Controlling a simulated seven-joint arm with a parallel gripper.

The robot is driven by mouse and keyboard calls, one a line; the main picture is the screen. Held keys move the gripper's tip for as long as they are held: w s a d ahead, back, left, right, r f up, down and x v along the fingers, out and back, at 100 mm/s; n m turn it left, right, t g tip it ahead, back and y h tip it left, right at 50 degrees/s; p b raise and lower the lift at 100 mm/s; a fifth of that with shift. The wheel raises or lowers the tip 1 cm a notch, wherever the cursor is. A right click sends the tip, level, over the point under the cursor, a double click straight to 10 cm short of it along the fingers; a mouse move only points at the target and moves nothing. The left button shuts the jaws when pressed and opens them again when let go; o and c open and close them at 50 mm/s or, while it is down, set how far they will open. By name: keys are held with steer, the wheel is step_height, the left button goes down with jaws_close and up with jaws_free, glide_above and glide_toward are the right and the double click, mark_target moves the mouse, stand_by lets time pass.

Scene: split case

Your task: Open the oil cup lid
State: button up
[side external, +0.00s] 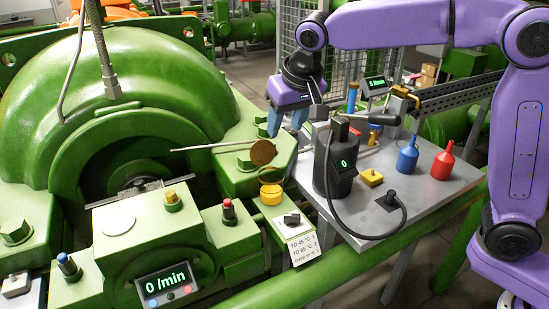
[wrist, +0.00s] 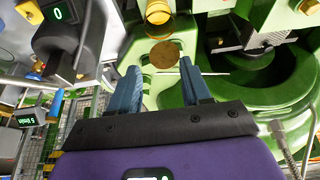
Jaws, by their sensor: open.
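The yellow oil cup (side external: 270,192) sits on a green block beside the big green machine. It also shows at the top of the wrist view (wrist: 158,12). A brown round disc, which looks like its lid (side external: 263,152), stands up above the cup and apart from its rim; I cannot tell how it is joined. In the wrist view the disc (wrist: 165,54) lies just ahead of my fingertips, between their lines. My gripper (side external: 286,122) has blue fingers, open and empty, above the disc. The fingers also show in the wrist view (wrist: 159,68).
A thin pale rod (side external: 215,147) runs across near my fingers. A black device with a display (side external: 335,165) stands close on the right.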

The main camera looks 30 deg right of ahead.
mark_target(261, 151)
steer(key=x, duration=1.2)
steer(key=shift+f, duration=0.35)
jaws_close()
stand_by(0.7)
jaws_free()
